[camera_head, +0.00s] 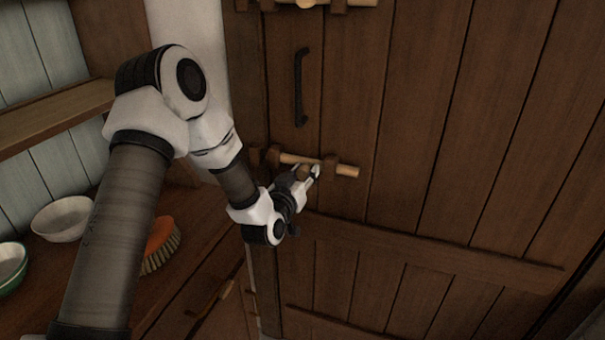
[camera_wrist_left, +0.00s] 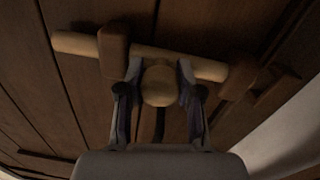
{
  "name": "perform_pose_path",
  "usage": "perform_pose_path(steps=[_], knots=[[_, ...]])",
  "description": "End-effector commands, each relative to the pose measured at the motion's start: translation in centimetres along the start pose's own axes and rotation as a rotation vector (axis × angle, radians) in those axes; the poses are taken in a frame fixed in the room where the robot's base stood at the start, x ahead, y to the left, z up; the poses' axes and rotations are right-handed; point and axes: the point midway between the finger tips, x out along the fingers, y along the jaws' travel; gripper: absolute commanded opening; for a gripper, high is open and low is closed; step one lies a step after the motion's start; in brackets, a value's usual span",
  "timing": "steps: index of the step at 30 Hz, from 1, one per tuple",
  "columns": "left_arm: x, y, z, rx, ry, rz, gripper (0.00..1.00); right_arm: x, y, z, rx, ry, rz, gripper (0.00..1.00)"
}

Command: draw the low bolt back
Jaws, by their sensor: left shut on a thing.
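The low bolt (camera_head: 346,170) is a pale round wooden bar lying across the dark plank door below the black handle. In the left wrist view the bar (camera_wrist_left: 75,43) runs through a brown wooden bracket (camera_wrist_left: 113,50), with its left end sticking out beyond it. Its right end meets a second bracket (camera_wrist_left: 238,83); how far it enters there is hard to tell. My left gripper (camera_head: 309,172) is at the bolt, its fingers shut on the bolt's round knob (camera_wrist_left: 160,86), one on each side. My right gripper is not in view.
A black door handle (camera_head: 300,87) stands above the bolt, and an upper bolt (camera_head: 308,3) shows at the top edge.

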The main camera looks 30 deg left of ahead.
Motion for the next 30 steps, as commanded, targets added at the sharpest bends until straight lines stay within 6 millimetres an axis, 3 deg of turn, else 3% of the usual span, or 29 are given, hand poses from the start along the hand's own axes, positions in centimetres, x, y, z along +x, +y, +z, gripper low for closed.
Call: perform_pose_path(steps=[2, 3, 5, 17, 30], knots=[[0.0, 0.0, 0.1, -0.001, -0.003, -0.001, 0.0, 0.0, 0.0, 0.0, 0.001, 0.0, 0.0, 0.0], [0.0, 0.0, 0.1, -0.001, -0.003, -0.002, 0.42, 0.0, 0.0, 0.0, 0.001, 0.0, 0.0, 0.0], [0.0, -0.1, 0.1, -0.001, -0.003, -0.002, 0.62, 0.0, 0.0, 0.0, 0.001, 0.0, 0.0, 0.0], [-0.8, -0.1, 0.1, -0.003, -0.002, -0.006, 0.62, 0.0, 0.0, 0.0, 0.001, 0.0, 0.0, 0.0], [-10.6, 0.2, 0.2, -0.002, -0.006, -0.003, 0.62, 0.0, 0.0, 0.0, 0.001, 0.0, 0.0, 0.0]])
